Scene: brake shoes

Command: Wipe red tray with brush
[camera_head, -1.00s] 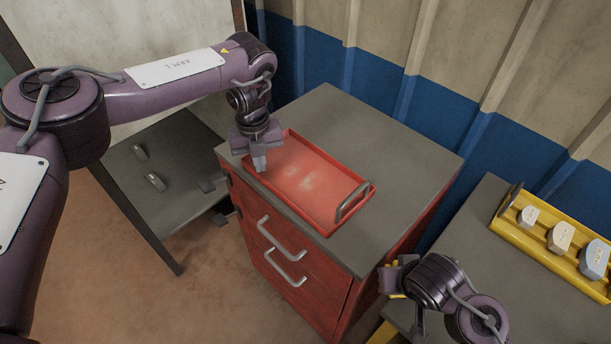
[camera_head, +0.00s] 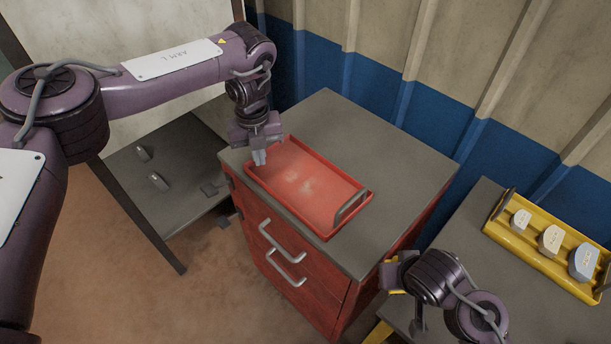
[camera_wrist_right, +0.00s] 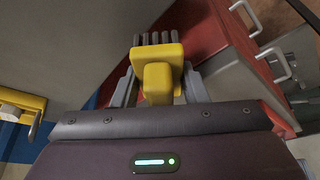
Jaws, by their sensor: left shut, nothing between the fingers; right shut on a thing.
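The red tray (camera_head: 325,228) lies on the grey top of a red cabinet, with pale dusty marks on its floor. A grey handle (camera_head: 350,206) shows at its right end. My left gripper (camera_head: 259,158) is shut and empty at the tray's left end; I cannot tell whether it touches the rim. My right gripper (camera_head: 390,274) is in front of the cabinet's right side, off the tray. In the right wrist view, my right gripper (camera_wrist_right: 158,86) is shut on the yellow brush (camera_wrist_right: 158,54), whose dark bristles (camera_wrist_right: 155,39) point away from the wrist.
The cabinet top (camera_head: 405,160) is clear around the tray. A yellow rack (camera_head: 545,255) with pale brake shoes (camera_head: 551,240) stands on the right table (camera_head: 475,225). A low dark table (camera_head: 170,165) with small grey parts stands at left. A corrugated wall (camera_head: 420,110) closes the back.

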